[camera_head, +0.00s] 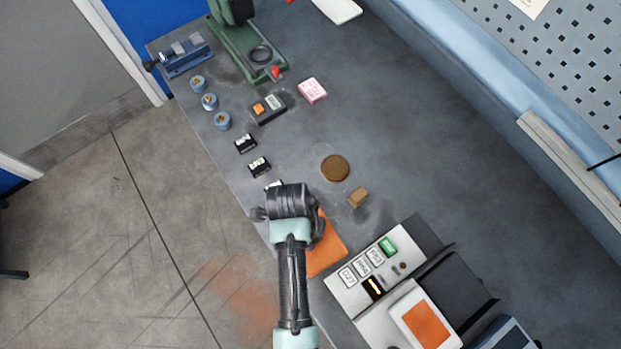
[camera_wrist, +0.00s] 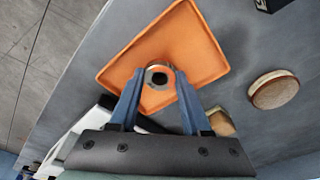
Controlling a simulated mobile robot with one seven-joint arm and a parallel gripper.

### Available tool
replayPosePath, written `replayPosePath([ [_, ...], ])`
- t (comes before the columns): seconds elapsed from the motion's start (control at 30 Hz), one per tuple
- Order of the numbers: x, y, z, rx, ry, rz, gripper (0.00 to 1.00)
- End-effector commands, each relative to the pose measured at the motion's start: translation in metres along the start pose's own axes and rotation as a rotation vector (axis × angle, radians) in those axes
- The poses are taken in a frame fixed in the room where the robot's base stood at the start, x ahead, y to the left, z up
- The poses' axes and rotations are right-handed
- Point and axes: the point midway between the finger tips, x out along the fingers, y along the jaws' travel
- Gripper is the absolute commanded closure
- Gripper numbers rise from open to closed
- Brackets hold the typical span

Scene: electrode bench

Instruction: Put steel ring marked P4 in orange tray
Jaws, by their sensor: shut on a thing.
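In the wrist view my gripper (camera_wrist: 158,76) points at the orange tray (camera_wrist: 205,38), its fingertips shut on a small steel ring (camera_wrist: 158,70) with a dark hole. The ring shows against the tray's floor, near the tray's lower part in that view. I cannot tell whether it touches the floor or hangs above it. No P4 marking can be read. In the head view the orange tray (camera_head: 328,254) lies near the bench's front edge, partly covered by my arm. My fingers and the ring are hidden there.
A brown disc (camera_head: 335,168) and a small wooden block (camera_head: 358,197) lie beyond the tray. A labelled machine (camera_head: 365,268) stands right of it. Black blocks (camera_head: 259,167), blue round pieces (camera_head: 209,101) and a green press (camera_head: 250,50) stand farther left. The bench's middle right is clear.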

Motion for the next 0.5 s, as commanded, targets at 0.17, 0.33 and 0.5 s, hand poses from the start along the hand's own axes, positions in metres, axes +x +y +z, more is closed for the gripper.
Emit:
replayPosePath([
  [0.17, 0.0, -0.0004, 0.0001, 0.0, 0.0, -0.001, 1.0],
  [0.33, 0.0022, -0.0003, 0.0004, 0.0, 0.0, 0.0, 0.4],
  [0.5, 0.0021, -0.0002, 0.0003, 0.0, 0.0, 0.0, 0.22],
])
